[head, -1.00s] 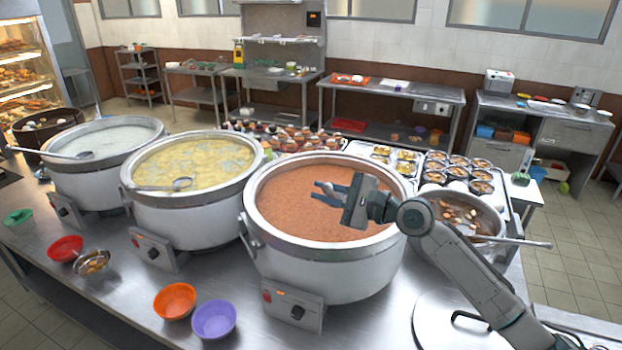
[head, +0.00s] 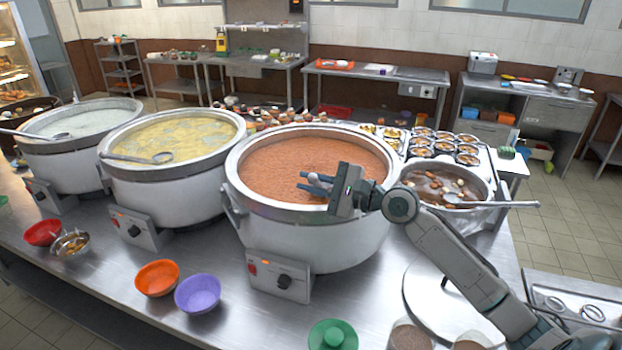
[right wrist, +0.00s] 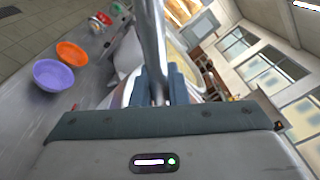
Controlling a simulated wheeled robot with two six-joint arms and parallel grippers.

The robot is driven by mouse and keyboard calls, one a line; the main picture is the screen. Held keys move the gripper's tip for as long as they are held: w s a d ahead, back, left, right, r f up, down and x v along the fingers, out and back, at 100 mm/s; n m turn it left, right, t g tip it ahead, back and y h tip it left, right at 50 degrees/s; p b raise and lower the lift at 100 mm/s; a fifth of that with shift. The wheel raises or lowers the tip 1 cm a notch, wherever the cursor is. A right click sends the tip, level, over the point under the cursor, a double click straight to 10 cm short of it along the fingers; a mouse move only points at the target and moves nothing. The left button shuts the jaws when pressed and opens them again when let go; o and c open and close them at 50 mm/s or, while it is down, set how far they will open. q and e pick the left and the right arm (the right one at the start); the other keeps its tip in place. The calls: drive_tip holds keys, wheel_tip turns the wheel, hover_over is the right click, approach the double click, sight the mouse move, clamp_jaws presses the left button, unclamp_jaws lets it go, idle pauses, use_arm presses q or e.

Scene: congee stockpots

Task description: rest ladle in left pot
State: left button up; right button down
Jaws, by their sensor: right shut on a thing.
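The left pot (head: 38,167) holds white congee, and a ladle (head: 38,134) rests across its rim with its bowl in the congee. The middle pot (head: 160,200) holds yellow congee, with another ladle (head: 140,158) resting in it. The right pot (head: 318,240) holds reddish-brown congee. My right gripper (head: 310,182) is above the right pot's near half. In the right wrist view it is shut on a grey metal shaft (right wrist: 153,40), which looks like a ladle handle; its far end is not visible. My left gripper is not in view.
An orange bowl (head: 157,278), a purple bowl (head: 198,293) and a red bowl (head: 42,232) stand on the front counter. A green lidded thing (head: 333,335) is at the near edge. A smaller pot with a ladle (head: 490,203) stands right of the right pot, behind a flat lid (head: 425,290).

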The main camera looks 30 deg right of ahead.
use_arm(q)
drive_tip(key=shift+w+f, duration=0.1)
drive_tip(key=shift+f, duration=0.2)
use_arm(e)
drive_tip(key=shift+f, duration=0.7)
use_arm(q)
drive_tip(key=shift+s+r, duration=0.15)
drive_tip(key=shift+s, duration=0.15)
use_arm(e)
drive_tip(key=shift+f, duration=0.35)
drive_tip(key=c, duration=1.3)
unclamp_jaws()
drive_tip(key=shift+c, duration=0.2)
